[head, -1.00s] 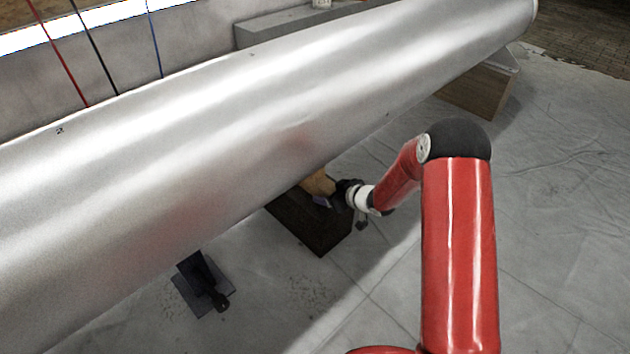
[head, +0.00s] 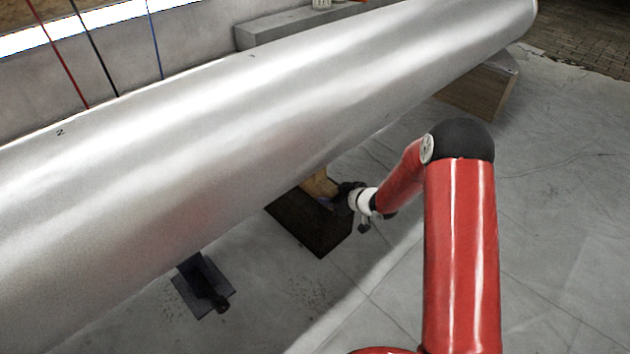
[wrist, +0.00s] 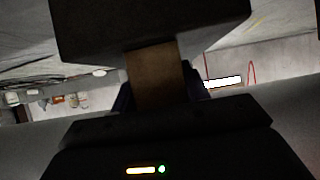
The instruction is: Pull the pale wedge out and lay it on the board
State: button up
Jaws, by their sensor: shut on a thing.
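The pale wedge (head: 319,184) is a tan wooden piece at the underside of the big silver cylinder (head: 250,150). Its far end is hidden by the cylinder. My gripper (head: 334,199) is at its near end, from the right. In the wrist view the wedge (wrist: 155,78) lies between the two dark fingers, and my gripper (wrist: 156,95) is shut on it. A dark, flat-topped slab (head: 308,229) is below the wedge on the floor; it may be the board, but I cannot tell. Whether the wedge still touches the cylinder is unclear.
A dark stand on a flat base (head: 205,288) is on the floor at lower left, partly under the cylinder. A wooden support (head: 478,92) is under the cylinder's far right end. A grey ledge (head: 285,25) runs behind. The sheeted floor at right is clear.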

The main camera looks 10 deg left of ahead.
jog(key=s+d+p, duration=0.2)
jog(key=s+d, duration=0.8)
jog(key=d, duration=0.2)
jog(key=shift+d+r, duration=0.35)
jog(key=shift+d, duration=0.05)
dwell(1.4)
dwell(0.3)
